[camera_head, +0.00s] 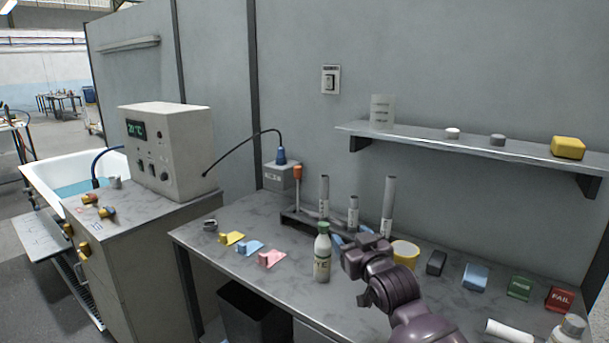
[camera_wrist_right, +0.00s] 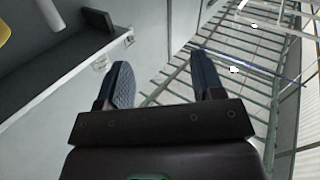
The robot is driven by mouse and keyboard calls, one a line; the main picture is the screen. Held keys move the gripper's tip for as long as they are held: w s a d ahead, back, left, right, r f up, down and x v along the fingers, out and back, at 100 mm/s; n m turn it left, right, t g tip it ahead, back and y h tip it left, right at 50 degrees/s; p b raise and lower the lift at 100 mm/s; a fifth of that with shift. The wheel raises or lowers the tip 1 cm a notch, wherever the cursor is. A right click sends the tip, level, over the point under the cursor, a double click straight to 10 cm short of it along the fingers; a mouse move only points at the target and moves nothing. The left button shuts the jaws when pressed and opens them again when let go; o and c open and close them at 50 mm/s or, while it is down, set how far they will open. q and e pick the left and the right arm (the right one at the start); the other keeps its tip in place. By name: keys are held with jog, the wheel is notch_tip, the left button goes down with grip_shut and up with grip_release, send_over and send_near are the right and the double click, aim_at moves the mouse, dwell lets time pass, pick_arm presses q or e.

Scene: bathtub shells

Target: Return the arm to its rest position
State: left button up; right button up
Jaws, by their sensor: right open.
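My right arm (camera_head: 393,290) comes in from the bottom right of the head view and reaches over the workbench. My right gripper (camera_head: 348,238) is above the bench, just right of a white bottle with a green cap (camera_head: 322,256); whether it touches the bottle I cannot tell. In the right wrist view the right gripper (camera_wrist_right: 160,85) shows two dark fingers spread apart with nothing between them. Beyond the fingers are the wall and ceiling beams. My left gripper is not in view.
The workbench (camera_head: 280,300) carries a rack with upright tubes (camera_head: 323,195), a yellow-banded tub (camera_head: 405,254), colored blocks and a red FAIL block (camera_head: 560,299). A wall shelf (camera_head: 470,147) hangs above. A control box (camera_head: 165,150) and a bathtub (camera_head: 75,175) stand at left.

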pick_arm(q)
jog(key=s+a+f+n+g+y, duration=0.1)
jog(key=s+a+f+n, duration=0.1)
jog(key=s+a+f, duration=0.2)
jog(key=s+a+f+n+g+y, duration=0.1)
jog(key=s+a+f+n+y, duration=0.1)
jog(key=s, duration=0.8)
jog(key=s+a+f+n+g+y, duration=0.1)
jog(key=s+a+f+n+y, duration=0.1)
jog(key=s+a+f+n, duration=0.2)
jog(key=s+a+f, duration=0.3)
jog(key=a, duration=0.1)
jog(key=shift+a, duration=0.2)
pick_arm(e)
jog(key=s+d+f+m+g+h, duration=0.1)
jog(key=s+d+f, duration=0.4)
jog(key=s+f, duration=0.5)
jog(key=s+d+f+m+g+h, duration=0.1)
jog(key=s+d+f+g+h, duration=0.1)
jog(key=s+d+f, duration=0.4)
jog(key=s+d+f+m+g+h, duration=0.2)
jog(key=s+d+f, duration=0.4)
jog(key=s+f, duration=1)
jog(key=s, duration=0.5)
jog(key=shift+s+d+g+h, duration=0.2)
jog(key=shift+g+h, duration=0.1)
jog(key=shift+h, duration=0.1)
